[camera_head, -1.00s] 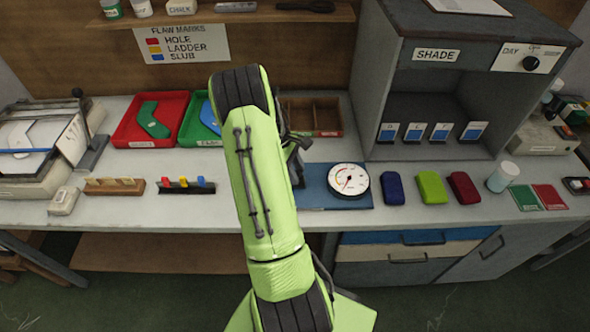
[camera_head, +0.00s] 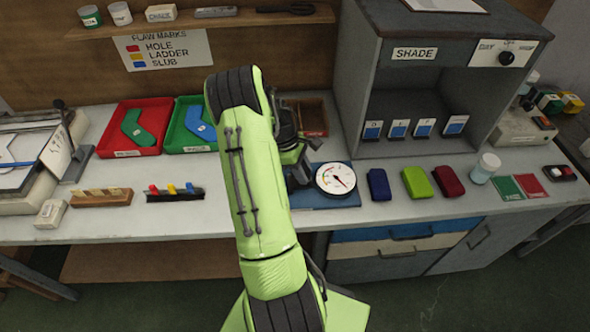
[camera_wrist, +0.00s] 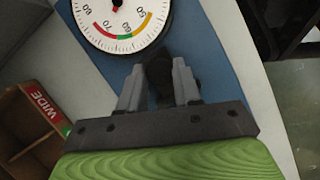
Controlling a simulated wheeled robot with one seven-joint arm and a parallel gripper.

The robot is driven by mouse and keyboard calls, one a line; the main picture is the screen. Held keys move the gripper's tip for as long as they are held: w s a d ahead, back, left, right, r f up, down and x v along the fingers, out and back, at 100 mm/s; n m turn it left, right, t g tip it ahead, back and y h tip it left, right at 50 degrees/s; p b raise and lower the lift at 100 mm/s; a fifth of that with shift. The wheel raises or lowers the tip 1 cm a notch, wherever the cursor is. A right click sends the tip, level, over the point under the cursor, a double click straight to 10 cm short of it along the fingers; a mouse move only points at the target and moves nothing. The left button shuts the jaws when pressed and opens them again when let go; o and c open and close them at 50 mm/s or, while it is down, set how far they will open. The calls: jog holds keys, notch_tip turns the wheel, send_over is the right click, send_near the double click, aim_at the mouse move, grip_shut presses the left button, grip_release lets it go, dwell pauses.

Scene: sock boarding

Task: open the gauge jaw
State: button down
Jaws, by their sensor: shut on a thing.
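The gauge has a round white dial (camera_head: 336,179) with a coloured scale and stands on a blue base (camera_head: 322,202) on the bench. The dial also shows at the top left of the wrist view (camera_wrist: 98,17), cut off by the frame edge. My gripper (camera_wrist: 158,70) is over the blue base, just beside the dial, with its two grey fingers shut on a dark part (camera_wrist: 160,82) of the gauge. I cannot tell that part's full shape. In the head view my green arm hides much of the gripper and the gauge's left side.
Right of the gauge lie a blue block (camera_head: 379,184), a green block (camera_head: 417,182) and a red block (camera_head: 447,181). The grey shade cabinet (camera_head: 350,75) stands behind them. A wooden divided box (camera_head: 315,117) is behind the gauge. Red (camera_head: 158,114) and green trays (camera_head: 180,141) stand left of my arm.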

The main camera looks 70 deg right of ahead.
jog(key=c, duration=0.8)
grip_release()
jog(key=shift+r, duration=0.1)
jog(key=p+v, duration=0.3)
jog(key=v, duration=1.2)
jog(key=shift+r, duration=0.3)
jog(key=shift+w, duration=0.1)
jog(key=w+a+r+t+h, duration=0.1)
jog(key=w+a+r+t, duration=0.25)
jog(key=a+r, duration=0.45)
jog(key=w+a+r+t, duration=0.2)
jog(key=w+a+r, duration=0.2)
jog(key=a, duration=0.8)
jog(key=s+a+t, duration=0.1)
jog(key=s+a, duration=0.2)
jog(key=a, duration=0.3)
jog(key=s+a+r+t+y, duration=0.1)
jog(key=s+a+t, duration=0.1)
jog(key=a, duration=0.4)
jog(key=s+a+t, duration=0.1)
jog(key=s+a, duration=0.3)
jog(key=a, duration=0.3)
jog(key=shift+s+r+m+t, duration=0.25)
jog(key=shift+m+t, duration=0.1)
jog(key=shift+m, duration=0.05)
